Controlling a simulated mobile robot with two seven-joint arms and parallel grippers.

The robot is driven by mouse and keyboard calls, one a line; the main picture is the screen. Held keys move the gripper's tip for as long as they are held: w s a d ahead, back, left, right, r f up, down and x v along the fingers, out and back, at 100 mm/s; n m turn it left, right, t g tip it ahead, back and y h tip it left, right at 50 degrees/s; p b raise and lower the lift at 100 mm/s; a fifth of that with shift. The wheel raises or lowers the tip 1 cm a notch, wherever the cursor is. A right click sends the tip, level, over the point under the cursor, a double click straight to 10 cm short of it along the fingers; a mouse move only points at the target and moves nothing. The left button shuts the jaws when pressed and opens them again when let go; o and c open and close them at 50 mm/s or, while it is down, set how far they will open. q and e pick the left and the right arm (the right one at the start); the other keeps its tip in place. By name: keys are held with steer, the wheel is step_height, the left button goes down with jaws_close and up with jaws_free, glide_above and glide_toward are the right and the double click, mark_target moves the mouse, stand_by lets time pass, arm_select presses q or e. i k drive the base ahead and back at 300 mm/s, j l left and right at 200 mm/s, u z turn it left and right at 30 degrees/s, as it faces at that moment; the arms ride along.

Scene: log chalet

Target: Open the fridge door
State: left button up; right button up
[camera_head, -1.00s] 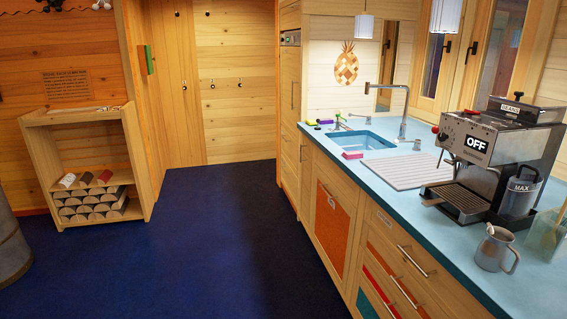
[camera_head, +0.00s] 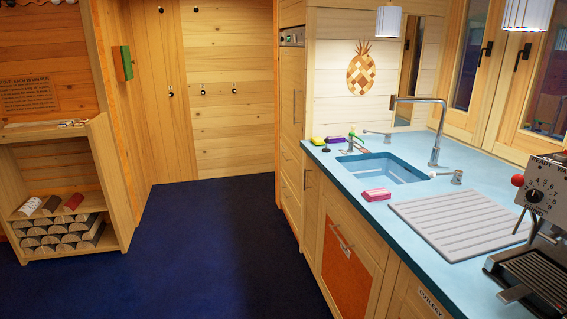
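No door is plainly recognisable as a fridge in the head view. A tall wooden cabinet (camera_head: 287,85) stands at the far end of the counter, with a long vertical handle (camera_head: 295,106) on its upper door. That door looks shut. I see it at a steep angle, and I cannot tell whether it is the fridge. A small appliance panel (camera_head: 292,37) sits near its top. Neither of my grippers is in view.
The blue counter (camera_head: 365,208) with a sink (camera_head: 385,170) and an espresso machine (camera_head: 545,215) runs along the right. A log shelf (camera_head: 112,185) stands at the left. The dark blue floor (camera_head: 215,240) between them is clear.

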mark_target(292, 59)
steer(key=i, duration=1.4)
steer(key=i+u, duration=0.15)
steer(key=i, duration=0.25)
steer(key=i+l+u, duration=0.2)
steer(key=i, duration=0.2)
steer(key=i+l+u, duration=0.15)
steer(key=i, duration=0.25)
